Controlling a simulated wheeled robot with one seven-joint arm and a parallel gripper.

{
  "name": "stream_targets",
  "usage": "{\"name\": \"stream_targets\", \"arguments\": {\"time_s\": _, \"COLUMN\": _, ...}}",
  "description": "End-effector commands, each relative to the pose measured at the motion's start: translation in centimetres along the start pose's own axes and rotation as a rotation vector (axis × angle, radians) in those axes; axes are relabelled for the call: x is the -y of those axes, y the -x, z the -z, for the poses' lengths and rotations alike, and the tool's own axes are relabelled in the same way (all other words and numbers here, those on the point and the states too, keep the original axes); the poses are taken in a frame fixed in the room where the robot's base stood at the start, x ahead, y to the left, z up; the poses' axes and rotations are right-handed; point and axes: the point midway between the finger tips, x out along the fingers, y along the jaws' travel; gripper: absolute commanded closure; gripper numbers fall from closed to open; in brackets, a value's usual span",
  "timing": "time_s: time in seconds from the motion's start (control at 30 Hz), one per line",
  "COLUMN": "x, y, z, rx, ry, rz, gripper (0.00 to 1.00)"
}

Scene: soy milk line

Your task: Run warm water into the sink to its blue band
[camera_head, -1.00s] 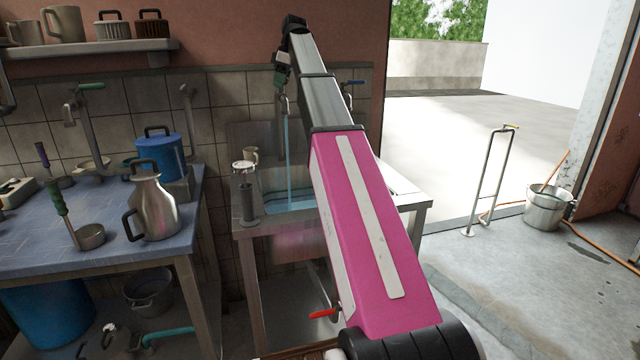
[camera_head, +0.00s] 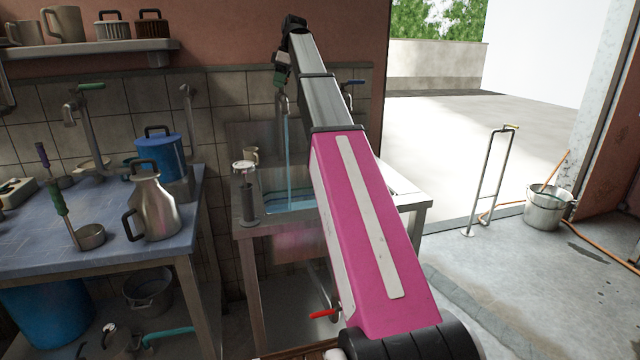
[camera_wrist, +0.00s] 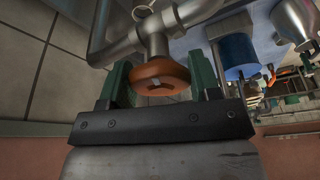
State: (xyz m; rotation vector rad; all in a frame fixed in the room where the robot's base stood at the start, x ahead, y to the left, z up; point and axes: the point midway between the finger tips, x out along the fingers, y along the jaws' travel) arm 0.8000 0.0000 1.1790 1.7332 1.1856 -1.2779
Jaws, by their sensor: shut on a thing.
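My gripper (camera_wrist: 160,80) has its green fingers on both sides of an orange-red round tap knob (camera_wrist: 160,70) in the wrist view and is shut on it. In the head view my gripper (camera_head: 281,80) is at the wall above the sink, and the knob is hidden there. A blue water stream (camera_head: 289,165) falls straight into the metal sink (camera_head: 412,200). Bluish water (camera_head: 285,203) shows inside the basin. I cannot tell its level against the blue band, and my arm covers the right part of the basin. A blue-handled tap (camera_head: 353,82) is right of my arm.
A post with a round white top (camera_head: 245,175) stands at the sink's left front. A red lever (camera_head: 323,314) is under the sink. The blue table (camera_head: 30,235) at left holds a metal jug (camera_head: 153,210) and a blue pot. The floor at right is mostly open.

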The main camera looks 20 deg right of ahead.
Motion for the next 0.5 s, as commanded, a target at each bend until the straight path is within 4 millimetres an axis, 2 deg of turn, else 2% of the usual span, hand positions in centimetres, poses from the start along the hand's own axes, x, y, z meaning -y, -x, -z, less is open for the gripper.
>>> {"name": "stream_targets", "arguments": {"time_s": 0.17, "x": 0.11, "y": -0.02, "z": -0.01, "rx": 0.0, "ry": -0.045, "rz": -0.014, "gripper": 0.58}}
{"name": "stream_targets", "arguments": {"time_s": 0.5, "x": 0.08, "y": -0.02, "z": 0.0, "rx": 0.0, "ry": -0.362, "rz": -0.112, "gripper": 0.58}}
